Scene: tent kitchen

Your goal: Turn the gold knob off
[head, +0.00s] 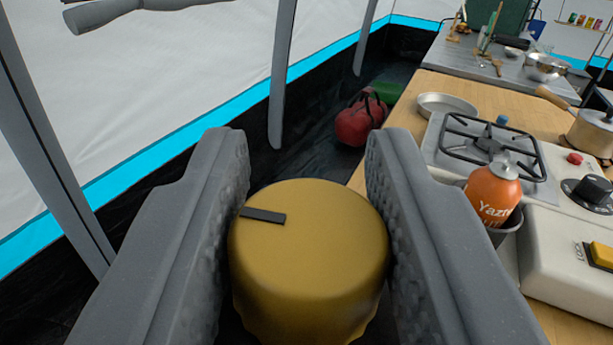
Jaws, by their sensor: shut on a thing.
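The gold knob (310,255) is a round, matt gold cylinder in the lower middle of the head view. A short dark pointer mark (263,215) lies on the left part of its top face, pointing left and slightly up. My gripper (308,165) has one grey finger on each side of the knob and is shut on it. The fingertips reach past the knob's far edge. The knob's lower sides and whatever it is mounted on are hidden.
A wooden table (410,117) on the right carries a camp stove (490,150), an orange canister (493,192), a metal plate (446,104) and a pot (592,132). A red bag (357,122) lies on the dark floor. Grey tent poles (283,70) stand at left.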

